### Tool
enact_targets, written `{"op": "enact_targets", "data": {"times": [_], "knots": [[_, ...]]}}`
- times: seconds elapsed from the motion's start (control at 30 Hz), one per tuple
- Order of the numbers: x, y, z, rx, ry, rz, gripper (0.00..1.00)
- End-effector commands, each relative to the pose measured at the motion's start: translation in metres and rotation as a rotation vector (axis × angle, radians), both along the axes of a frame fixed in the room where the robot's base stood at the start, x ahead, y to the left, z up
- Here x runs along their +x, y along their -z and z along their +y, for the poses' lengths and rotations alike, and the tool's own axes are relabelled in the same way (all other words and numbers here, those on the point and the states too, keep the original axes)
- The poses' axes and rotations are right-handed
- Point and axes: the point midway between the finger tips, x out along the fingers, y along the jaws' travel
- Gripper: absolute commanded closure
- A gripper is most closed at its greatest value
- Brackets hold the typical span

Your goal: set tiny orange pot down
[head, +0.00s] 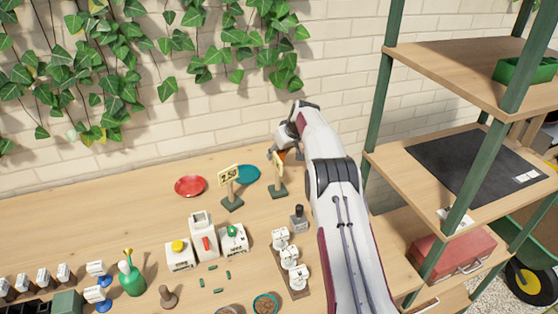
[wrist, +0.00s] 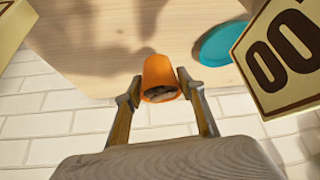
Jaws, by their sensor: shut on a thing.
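The tiny orange pot (wrist: 160,73) is between the fingertips of my gripper (wrist: 158,88) in the wrist view, with dark gravel-like filling showing at its mouth. My gripper is shut on it. The wooden table top shows beyond the pot; I cannot tell whether the pot touches it. In the head view my gripper (head: 283,156) is at the back of the table near the brick wall, and only a bit of the orange pot (head: 281,155) shows, mostly hidden by the gripper and a price sign.
A teal saucer (head: 247,175) and a red saucer (head: 190,186) lie left of my gripper. Price signs (head: 230,187) (head: 277,178) stand close by; one sign (wrist: 285,55) looms at the right in the wrist view. White boxes (head: 204,237) stand farther forward. A shelf (head: 470,165) is at right.

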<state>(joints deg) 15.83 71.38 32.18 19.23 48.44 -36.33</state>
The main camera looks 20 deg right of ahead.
Motion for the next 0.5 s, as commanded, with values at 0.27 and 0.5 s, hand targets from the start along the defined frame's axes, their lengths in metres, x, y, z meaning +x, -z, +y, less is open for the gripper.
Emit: {"op": "enact_targets", "data": {"times": [0.27,0.5], "knots": [[0.0,0.032,0.0,0.0,0.001,0.001,0.88],[0.0,0.036,0.0,0.0,0.001,-0.001,0.88]]}}
